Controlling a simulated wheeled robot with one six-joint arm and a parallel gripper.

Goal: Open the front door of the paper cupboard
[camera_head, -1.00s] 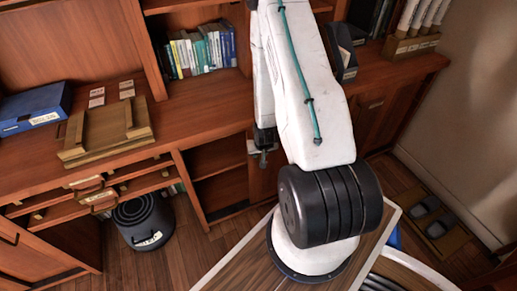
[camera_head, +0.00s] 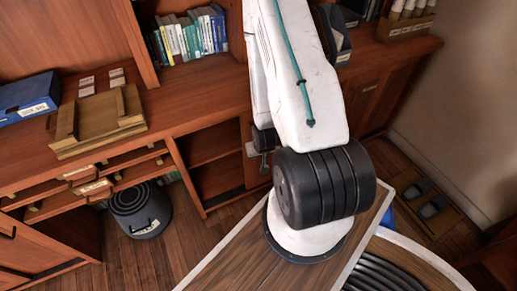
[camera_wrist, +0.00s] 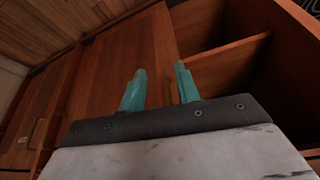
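A reddish-brown cupboard door (camera_wrist: 115,62) fills the middle of the wrist view and looks shut. The fingers are apart. I cannot tell whether they touch the handle. In the head view, my gripper (camera_head: 264,164) hangs low in front of the same cabinet front (camera_head: 252,174), right of an open compartment. My arm hides most of this door there. No label naming the paper cupboard is readable.
Open shelving (camera_wrist: 235,65) lies beside the door in the wrist view. Another door with a brass handle (camera_wrist: 38,132) is at left. In the head view, a dark bin (camera_head: 140,211) stands under pulled-out drawers (camera_head: 95,187). A slipper tray (camera_head: 428,205) lies right on the floor.

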